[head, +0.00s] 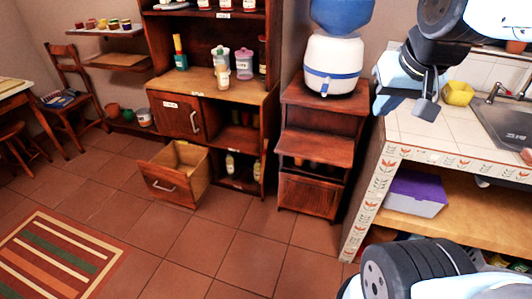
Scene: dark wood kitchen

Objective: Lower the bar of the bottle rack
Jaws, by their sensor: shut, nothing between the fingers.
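I cannot make out for sure which piece is the bottle rack or its bar. The low wooden stand (304,193) under the water dispenser has a slanted front board, with dark items that may be bottles in the shadow beneath it. The tall wooden cabinet (272,110) to its left holds a few bottles in its lower right opening, also in shadow. My gripper (427,108) is at the upper right, in front of the tiled counter. Its fingers are together and empty, and it appears to touch none of these things.
A water dispenser (333,66) stands on the low stand. The tiled counter (440,150) with a sink (503,121) fills the right side. A striped rug (60,255) lies at lower left. The middle floor is clear.

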